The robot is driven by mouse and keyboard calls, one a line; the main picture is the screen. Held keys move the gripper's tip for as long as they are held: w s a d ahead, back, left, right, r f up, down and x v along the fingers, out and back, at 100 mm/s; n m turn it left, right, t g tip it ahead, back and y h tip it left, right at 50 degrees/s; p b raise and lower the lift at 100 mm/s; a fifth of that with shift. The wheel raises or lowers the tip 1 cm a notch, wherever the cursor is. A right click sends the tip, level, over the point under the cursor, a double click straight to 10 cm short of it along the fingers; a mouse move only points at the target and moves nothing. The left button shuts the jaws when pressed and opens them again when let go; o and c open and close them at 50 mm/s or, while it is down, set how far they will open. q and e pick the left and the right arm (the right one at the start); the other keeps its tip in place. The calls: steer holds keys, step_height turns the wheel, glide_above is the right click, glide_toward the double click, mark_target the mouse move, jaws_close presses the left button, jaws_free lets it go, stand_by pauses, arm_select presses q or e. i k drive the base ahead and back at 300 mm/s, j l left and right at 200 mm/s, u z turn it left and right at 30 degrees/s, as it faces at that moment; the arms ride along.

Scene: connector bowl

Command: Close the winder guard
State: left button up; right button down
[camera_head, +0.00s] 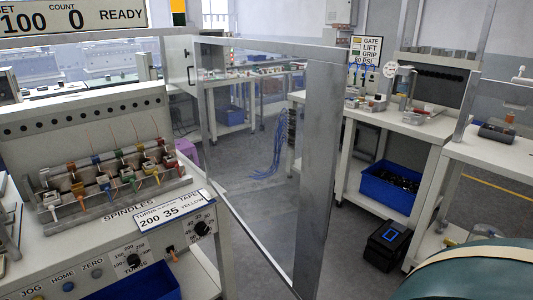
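The winder (95,112) stands at the left, with a row of spindles carrying colored coils (110,170) along its front. The winder guard (318,165) is a clear panel in a grey metal frame. It stands open, swung out to the right of the winder, so the spindles are uncovered. Its wide grey upright is at the right, and its lower end runs out of the picture. A small dark fitting shows near the panel's upper left edge. Neither of my grippers is in view.
Control knobs (134,262) and a spindle label card (172,211) are on the winder's front. A workbench (400,133) with a blue bin (390,188) stands at the right, a black box (386,246) on the floor. A rounded green shape fills the bottom right corner.

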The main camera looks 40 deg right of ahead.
mark_target(328, 71)
steer(key=k+l, duration=0.1)
steer(key=l, duration=1)
steer(key=i+l, duration=0.35)
steer(key=l, duration=0.25)
steer(key=i+l+u, duration=0.1)
steer(key=l+u, duration=0.45)
steer(key=k+l+u, duration=0.35)
steer(key=k+l, duration=0.15)
steer(key=k, duration=0.2)
